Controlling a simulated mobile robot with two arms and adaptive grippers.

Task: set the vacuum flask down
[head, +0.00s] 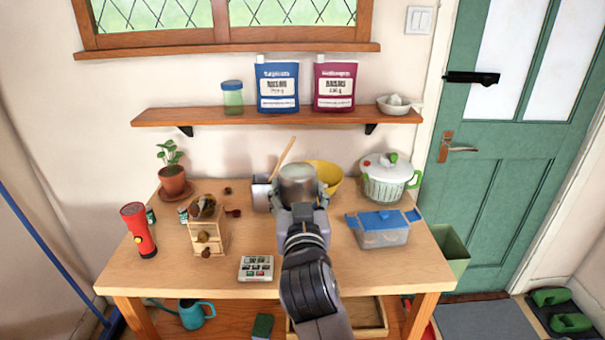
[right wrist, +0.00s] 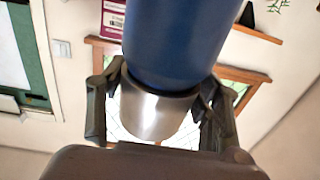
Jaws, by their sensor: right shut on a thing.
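The vacuum flask has a silver end (head: 297,182), which shows in the head view above the middle of the table (head: 130,272). In the right wrist view its blue body (right wrist: 180,42) and silver end sit between the fingers. My right gripper (head: 300,212) is shut around the flask at its silver part. My gripper and arm hide the lower part of the flask in the head view, so I cannot tell whether its base touches the table. My left gripper is not in view.
Bare tabletop shows at the front right.

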